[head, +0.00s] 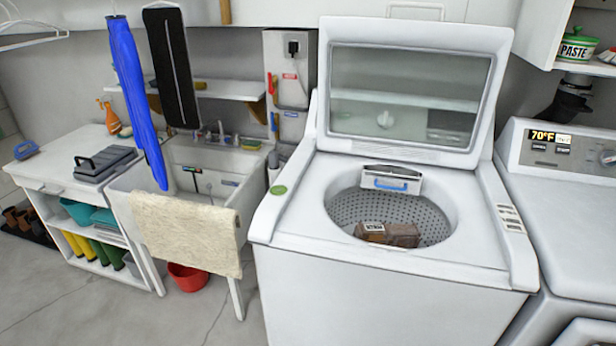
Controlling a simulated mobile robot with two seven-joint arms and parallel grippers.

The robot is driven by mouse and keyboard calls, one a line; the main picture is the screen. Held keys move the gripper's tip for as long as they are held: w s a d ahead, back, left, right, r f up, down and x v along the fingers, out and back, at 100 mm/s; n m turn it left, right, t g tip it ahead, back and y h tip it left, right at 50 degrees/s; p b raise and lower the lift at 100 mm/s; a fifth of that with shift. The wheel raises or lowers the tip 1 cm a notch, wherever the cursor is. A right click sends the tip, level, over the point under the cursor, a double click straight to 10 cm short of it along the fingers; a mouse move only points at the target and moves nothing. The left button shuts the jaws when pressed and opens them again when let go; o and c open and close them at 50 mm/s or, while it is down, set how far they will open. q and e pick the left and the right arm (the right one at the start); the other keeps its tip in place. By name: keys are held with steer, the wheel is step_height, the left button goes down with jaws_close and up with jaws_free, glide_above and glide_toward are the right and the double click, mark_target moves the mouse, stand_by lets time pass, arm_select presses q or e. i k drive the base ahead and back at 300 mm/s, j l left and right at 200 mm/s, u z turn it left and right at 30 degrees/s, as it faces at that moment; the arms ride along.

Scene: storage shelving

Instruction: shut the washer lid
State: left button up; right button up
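The white top-loading washer (385,285) stands in the middle right of the head view. Its lid (410,92) is raised upright and leans slightly back, with a grey glass window in it. The round drum opening (345,212) is uncovered. Neither of my grippers is in view.
A second white machine (570,185) stands close on the right. A utility sink (215,165) with a beige towel (188,232) over its front stands left. A red bucket (188,277) is under it. Open shelving (602,68) hangs upper right. The floor front left is clear.

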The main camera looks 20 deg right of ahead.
mark_target(495, 44)
steer(key=i+z, duration=0.1)
steer(key=z, duration=1.1)
steer(key=i+j+z, duration=0.1)
steer(key=j+z, duration=1)
steer(key=j, duration=0.6)
steer(key=i, duration=0.05)
